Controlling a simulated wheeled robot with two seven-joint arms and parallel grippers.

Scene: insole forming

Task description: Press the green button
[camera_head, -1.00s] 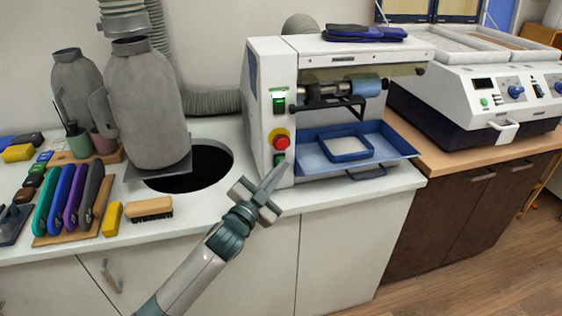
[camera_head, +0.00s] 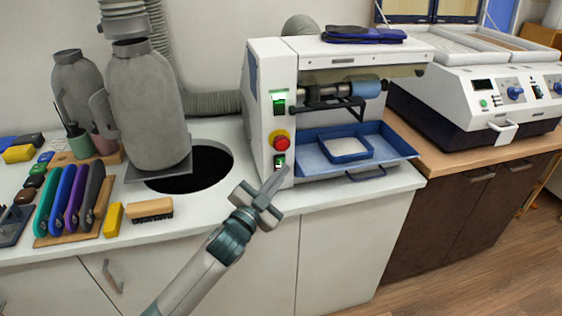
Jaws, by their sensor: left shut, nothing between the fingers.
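The grinding machine (camera_head: 266,52) stands on the white counter with controls on its narrow front panel. A green switch (camera_head: 279,103) with a bright lit top is high on the panel. A red knob on a yellow base (camera_head: 281,143) is below it. A smaller green button (camera_head: 280,161) with a bright white patch sits at the bottom. My left gripper (camera_head: 282,170) is shut and empty, its tips pointing up just below this lower button and overlapping its edge in the picture. I cannot tell whether they touch. My right gripper is out of view.
A blue tray (camera_head: 400,150) juts out right of the panel. A round dark hole (camera_head: 205,168) and a grey vessel (camera_head: 145,105) are to the left. A brush (camera_head: 150,209) and several coloured tools lie on the counter. A second white machine (camera_head: 480,90) stands at right.

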